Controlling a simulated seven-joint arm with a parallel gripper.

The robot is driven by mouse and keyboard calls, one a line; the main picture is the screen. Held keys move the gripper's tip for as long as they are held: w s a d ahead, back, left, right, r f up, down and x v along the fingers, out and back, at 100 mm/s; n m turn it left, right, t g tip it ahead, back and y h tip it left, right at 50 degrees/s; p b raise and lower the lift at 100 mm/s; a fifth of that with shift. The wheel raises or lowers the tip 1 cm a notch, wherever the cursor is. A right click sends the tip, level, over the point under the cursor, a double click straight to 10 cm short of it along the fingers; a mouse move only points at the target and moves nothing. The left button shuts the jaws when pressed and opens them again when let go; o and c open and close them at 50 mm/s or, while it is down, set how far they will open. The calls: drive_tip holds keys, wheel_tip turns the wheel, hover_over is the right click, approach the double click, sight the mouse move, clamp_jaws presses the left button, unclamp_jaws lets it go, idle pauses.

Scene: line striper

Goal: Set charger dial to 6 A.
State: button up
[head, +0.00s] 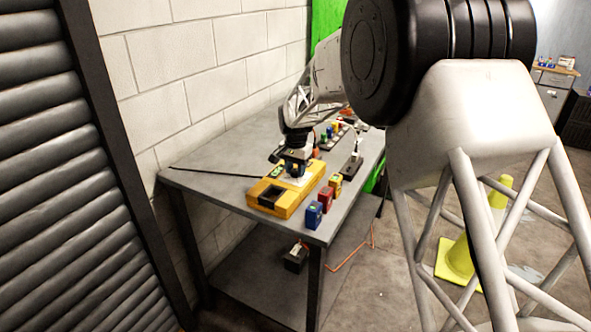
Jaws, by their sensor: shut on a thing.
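My gripper (294,172) is over the far part of the charger, pointing down. It is shut on the charger's dial, a small dark knob (295,171) at the fingertips. The dial's markings and its present setting are too small to read, and my gripper partly covers the charger's top face.
Blue, red and yellow blocks (326,199) stand in a row right of the charger. A dark cable (215,172) runs left across the grey table (222,155). More small coloured items (333,131) stand farther back. A yellow cone (462,255) stands on the floor at right.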

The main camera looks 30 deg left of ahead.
sight(296, 171)
drive_tip(key=o, duration=0.9)
drive_tip(key=shift+r, duration=3.9)
